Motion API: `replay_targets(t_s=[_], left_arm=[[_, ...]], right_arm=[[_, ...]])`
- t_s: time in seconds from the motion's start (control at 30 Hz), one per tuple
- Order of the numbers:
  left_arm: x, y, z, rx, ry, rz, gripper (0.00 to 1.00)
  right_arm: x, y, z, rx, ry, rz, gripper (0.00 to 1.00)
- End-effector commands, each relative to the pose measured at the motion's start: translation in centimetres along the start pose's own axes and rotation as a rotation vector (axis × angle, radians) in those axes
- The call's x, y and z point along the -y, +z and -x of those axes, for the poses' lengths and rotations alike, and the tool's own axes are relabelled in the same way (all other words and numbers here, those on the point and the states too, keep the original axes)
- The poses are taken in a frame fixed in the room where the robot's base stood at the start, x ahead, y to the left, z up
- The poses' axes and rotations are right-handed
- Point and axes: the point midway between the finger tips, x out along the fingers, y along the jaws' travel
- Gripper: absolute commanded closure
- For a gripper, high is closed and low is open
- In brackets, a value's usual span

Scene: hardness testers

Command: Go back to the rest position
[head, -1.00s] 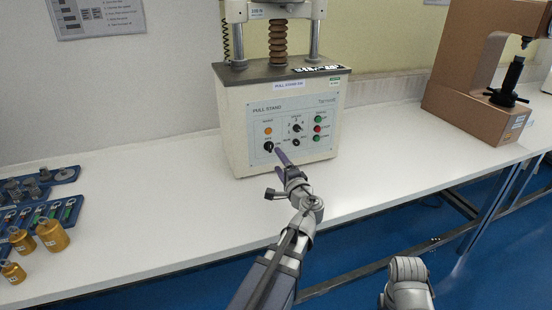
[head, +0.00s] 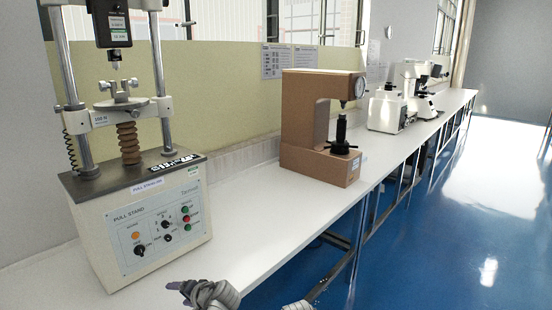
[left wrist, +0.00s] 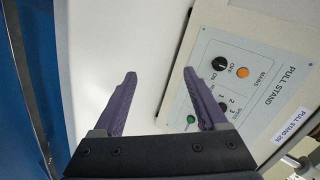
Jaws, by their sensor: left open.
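My left gripper (head: 180,290) shows at the bottom of the head view, in front of the pull stand (head: 98,235), apart from it. In the left wrist view my left gripper (left wrist: 160,77) has its two purple fingers spread, with nothing between them. The pull stand's panel (left wrist: 262,75) lies to the right there, with a black ON/OFF knob (left wrist: 220,63) and an orange light (left wrist: 242,72). In the head view the same knob (head: 140,250) is at the panel's lower left. The fingers of my right gripper are not seen.
A white bench (head: 250,212) runs away to the right. A brown hardness tester (head: 310,140) stands on it beyond the pull stand, with white instruments (head: 388,108) farther along. Open blue floor (head: 440,230) lies to the right. Bench space between the pull stand and brown tester is clear.

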Motion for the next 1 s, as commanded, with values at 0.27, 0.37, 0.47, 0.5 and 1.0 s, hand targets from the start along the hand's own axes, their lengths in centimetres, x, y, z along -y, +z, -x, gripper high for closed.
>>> replay_targets(t_s=[0.27,0.37,0.47,0.5,1.0], left_arm=[[-9.2,2.6,15.1,0.221,0.592,0.011,0.25],[-11.1,3.6,19.0,0.276,0.725,-0.020,0.25],[-12.2,4.3,21.6,0.310,0.810,-0.045,0.25],[-12.5,4.5,22.3,0.320,0.833,-0.052,0.25],[-13.1,4.8,23.2,0.336,0.869,-0.063,0.25]], right_arm=[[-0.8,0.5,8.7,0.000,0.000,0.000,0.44],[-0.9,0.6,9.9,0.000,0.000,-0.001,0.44],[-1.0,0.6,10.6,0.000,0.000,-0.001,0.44],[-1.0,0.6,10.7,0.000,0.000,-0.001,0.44],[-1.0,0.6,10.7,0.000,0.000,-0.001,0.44]])
